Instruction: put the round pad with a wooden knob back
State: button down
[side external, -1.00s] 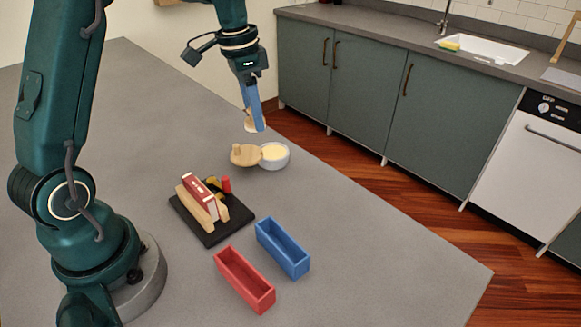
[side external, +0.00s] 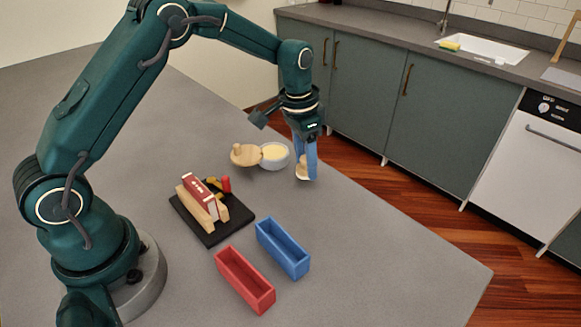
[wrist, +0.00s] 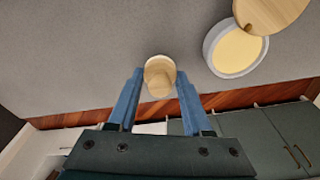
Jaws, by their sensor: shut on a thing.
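My gripper (side external: 306,172) is shut on the round pad with a wooden knob (side external: 301,173). In the wrist view the pad (wrist: 160,68) shows as a small pale wooden round between the blue fingertips. The fingers hide part of it. It is to the right of a light grey bowl (side external: 286,162) with a smooth cream filling, apart from it. The bowl (wrist: 211,62) also shows at the upper right of the wrist view. The pictures do not clearly show how high the pad is above the table. A wooden lid with a knob (side external: 244,156) leans at the bowl's left side.
A black board (side external: 205,238) carries wooden blocks, a red box and a small red cylinder. A red bin (side external: 245,280) and a blue bin (side external: 283,248) stand in front. The grey table is clear right of the blue bin. Its far edge is close behind my gripper.

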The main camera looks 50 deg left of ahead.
jog(key=shift+f, duration=0.9)
jog(key=shift+f, duration=0.15)
jog(key=shift+c, duration=1.6)
grip_release()
